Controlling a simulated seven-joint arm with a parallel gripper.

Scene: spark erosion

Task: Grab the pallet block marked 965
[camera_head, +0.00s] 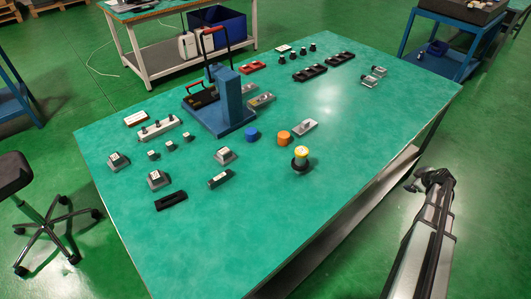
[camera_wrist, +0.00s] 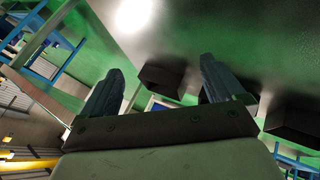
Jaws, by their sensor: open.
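Several dark grey blocks with white labels stand on the green table: one at the left edge (camera_head: 118,162), one nearer the front (camera_head: 158,180), one further right (camera_head: 225,156) and one near the back (camera_head: 283,50). The labels are too small to read, so I cannot tell which block is marked 965. My gripper (camera_wrist: 160,72) is open and empty in the wrist view, its two dark fingers spread apart. In the head view my arm is at the lower right, beyond the table's right edge, away from all these blocks. No labelled block shows in the wrist view.
A blue press-like stand (camera_head: 231,101) rises mid-table. A blue cylinder (camera_head: 251,134), orange cylinder (camera_head: 283,138) and yellow-topped part (camera_head: 300,158) stand nearby. Black holders (camera_head: 310,72) are at the back. The table's front right (camera_head: 300,215) is clear. A stool (camera_head: 35,205) stands left.

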